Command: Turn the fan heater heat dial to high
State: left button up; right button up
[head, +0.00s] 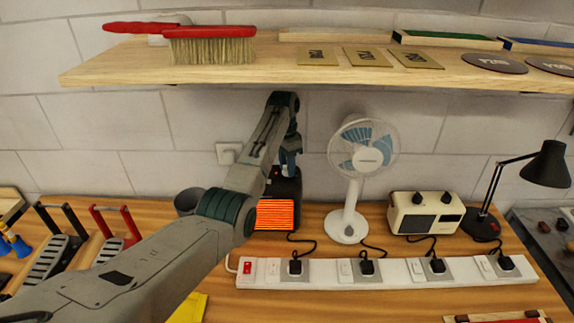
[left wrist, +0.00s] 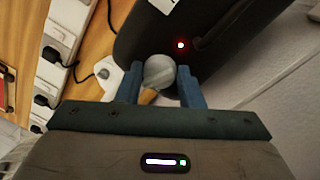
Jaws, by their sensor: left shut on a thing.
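The fan heater (head: 275,214) is a dark box with a glowing orange grille, standing at the back of the bench behind my left arm. In the left wrist view its dark body (left wrist: 225,30) fills the upper middle, with a small red light lit. My left gripper (left wrist: 161,80) has its blue fingers closed on the grey round heat dial (left wrist: 159,72). In the head view my left gripper (head: 289,165) is at the heater's top and hides most of it. The dial's setting cannot be read. My right gripper is in neither view.
A white power strip (head: 330,275) with several black plugs runs along the front. A white fan (head: 352,190), a cream radio (head: 424,213) and a black lamp (head: 484,222) stand to the right. A wooden shelf (head: 300,75) hangs above my arm.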

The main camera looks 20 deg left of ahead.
pick_arm(q)
jog(key=shift+m, duration=0.6)
jog(key=o, duration=0.7)
